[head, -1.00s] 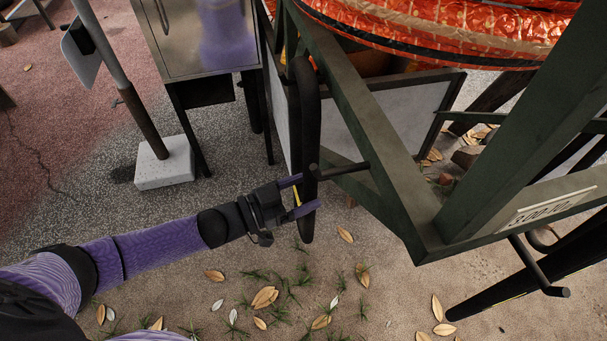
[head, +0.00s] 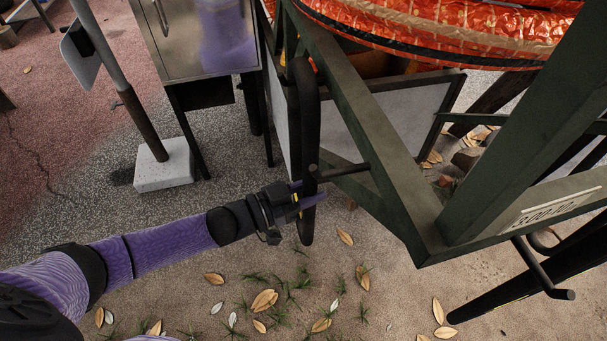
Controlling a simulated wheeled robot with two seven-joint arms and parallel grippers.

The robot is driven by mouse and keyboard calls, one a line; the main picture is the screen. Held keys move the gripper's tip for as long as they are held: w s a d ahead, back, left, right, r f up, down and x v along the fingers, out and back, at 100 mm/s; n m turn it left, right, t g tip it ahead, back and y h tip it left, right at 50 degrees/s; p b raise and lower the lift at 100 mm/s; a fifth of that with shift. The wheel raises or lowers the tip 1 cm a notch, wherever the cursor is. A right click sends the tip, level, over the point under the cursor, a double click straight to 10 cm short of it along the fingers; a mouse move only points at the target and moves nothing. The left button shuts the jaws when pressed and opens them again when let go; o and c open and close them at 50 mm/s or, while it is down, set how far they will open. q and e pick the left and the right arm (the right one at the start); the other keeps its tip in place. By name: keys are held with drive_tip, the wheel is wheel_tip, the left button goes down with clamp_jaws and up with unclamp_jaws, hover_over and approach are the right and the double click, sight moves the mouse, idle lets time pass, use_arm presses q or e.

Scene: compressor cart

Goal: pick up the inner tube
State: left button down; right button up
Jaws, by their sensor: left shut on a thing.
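The inner tube (head: 307,110) is a black, narrow loop seen nearly edge-on, hanging upright on a dark peg (head: 345,170) that sticks out from the green metal frame. My left gripper (head: 312,193) reaches in from the left at the lower part of the tube. Its purple fingers are shut on the tube, just below the peg. The tube still hangs at the peg. My right gripper is not in view.
The green cart frame (head: 385,150) stands just right of the tube, with orange wrapped goods (head: 450,30) above. A steel cabinet (head: 200,40) is behind left. A post stands in a pale block (head: 163,170). Leaf-strewn ground in front is open.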

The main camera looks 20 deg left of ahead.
sight(308, 179)
use_arm(q)
drive_tip(key=shift+r, duration=0.4)
wheel_tip(308, 179, up, 3)
drive_tip(key=p, duration=0.2)
drive_tip(key=shift+s+a+r+p, duration=0.15)
drive_tip(key=shift+p, duration=0.2)
drive_tip(key=p+v, duration=0.2)
drive_tip(key=v, duration=1.5)
drive_tip(key=shift+s+a+f, duration=0.2)
drive_tip(key=shift+s, duration=0.05)
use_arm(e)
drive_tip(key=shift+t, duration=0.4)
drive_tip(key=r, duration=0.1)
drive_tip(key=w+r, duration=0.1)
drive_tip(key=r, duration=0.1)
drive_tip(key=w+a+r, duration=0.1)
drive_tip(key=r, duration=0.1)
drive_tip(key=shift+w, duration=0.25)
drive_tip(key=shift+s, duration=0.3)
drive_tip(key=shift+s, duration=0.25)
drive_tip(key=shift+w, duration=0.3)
